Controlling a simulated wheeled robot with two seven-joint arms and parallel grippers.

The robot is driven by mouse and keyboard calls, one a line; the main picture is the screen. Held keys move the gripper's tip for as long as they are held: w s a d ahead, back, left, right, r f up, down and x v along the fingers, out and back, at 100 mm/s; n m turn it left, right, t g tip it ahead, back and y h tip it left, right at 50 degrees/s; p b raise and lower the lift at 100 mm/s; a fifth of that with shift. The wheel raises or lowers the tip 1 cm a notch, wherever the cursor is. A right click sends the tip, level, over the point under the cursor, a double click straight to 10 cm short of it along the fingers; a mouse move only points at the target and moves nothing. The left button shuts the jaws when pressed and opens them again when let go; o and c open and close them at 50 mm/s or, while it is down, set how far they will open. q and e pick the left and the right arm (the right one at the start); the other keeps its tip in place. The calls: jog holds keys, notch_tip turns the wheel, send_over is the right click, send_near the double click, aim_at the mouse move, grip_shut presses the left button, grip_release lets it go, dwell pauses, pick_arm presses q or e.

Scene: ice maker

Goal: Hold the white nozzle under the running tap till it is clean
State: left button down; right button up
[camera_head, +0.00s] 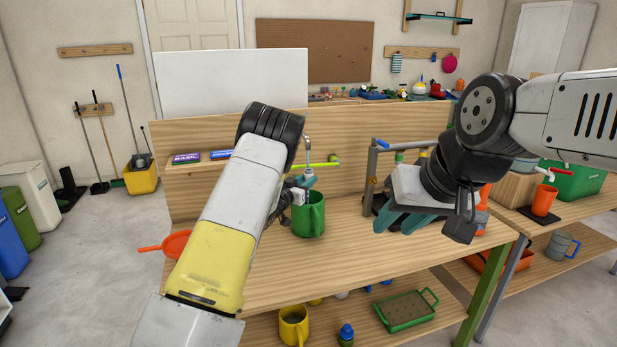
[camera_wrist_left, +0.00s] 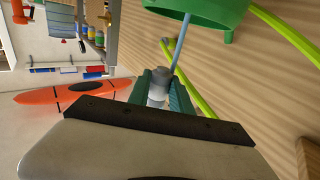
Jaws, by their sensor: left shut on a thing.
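My left gripper (camera_head: 309,174) is at the tap, its teal fingers above the green jug. In the left wrist view my left gripper (camera_wrist_left: 162,90) is shut on the small white-and-grey nozzle (camera_wrist_left: 157,96). A thin blue water stream (camera_wrist_left: 181,42) shows between the nozzle and the rim of the green jug (camera_wrist_left: 205,8). In the head view the green jug (camera_head: 310,217) stands upright on the bench below the tap (camera_head: 307,146). Whether dirt is on the nozzle cannot be told. My right gripper (camera_head: 405,220) is open and empty above the bench at right.
The wooden bench (camera_head: 345,262) is mostly clear in front of the jug. A grey metal frame (camera_head: 371,170) stands to the right. An orange pan (camera_head: 174,244) is at the left end of the bench.

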pick_arm(q)
jog(key=s+d, duration=0.1)
jog(key=s, duration=1.1)
jog(key=shift+d, duration=0.25)
jog(key=shift+a+r, duration=0.1)
jog(key=s+a+r+n+t+y, duration=0.1)
jog(key=a+r+n+y, duration=0.2)
jog(key=a, duration=0.5)
jog(key=a+r+n+t+y, duration=0.1)
jog(key=a+r+n+y, duration=0.2)
jog(key=a+y, duration=0.3)
jog(key=shift+s+a+r+t, duration=0.15)
jog(key=shift+s+a+t, duration=0.2)
jog(key=shift+a, duration=0.55)
